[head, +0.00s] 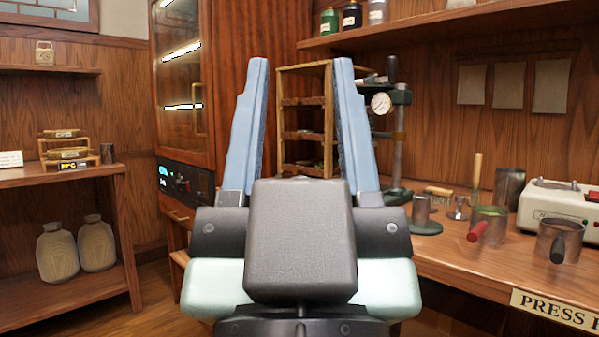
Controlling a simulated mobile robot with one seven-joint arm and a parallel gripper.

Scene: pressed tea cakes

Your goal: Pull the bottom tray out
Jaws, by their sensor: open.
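A small wooden rack (307,68) with several stacked trays stands between my fingers in the head view, at the left end of the workbench. The bottom tray (305,170) is low in the rack, and its lower part is close behind my gripper's body. My gripper (301,65) is open, with its two blue fingers upright on either side of the rack in the picture. Nothing is between the fingertips that I can tell is held. I cannot tell how far the fingers are from the rack.
A gauge press stand (398,135) is right of the rack. Metal cups (487,225), a brush and a white scale (560,205) stand on the workbench (450,255). A tall cabinet (180,80) is at left, and a shelf with jars (352,17) is above.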

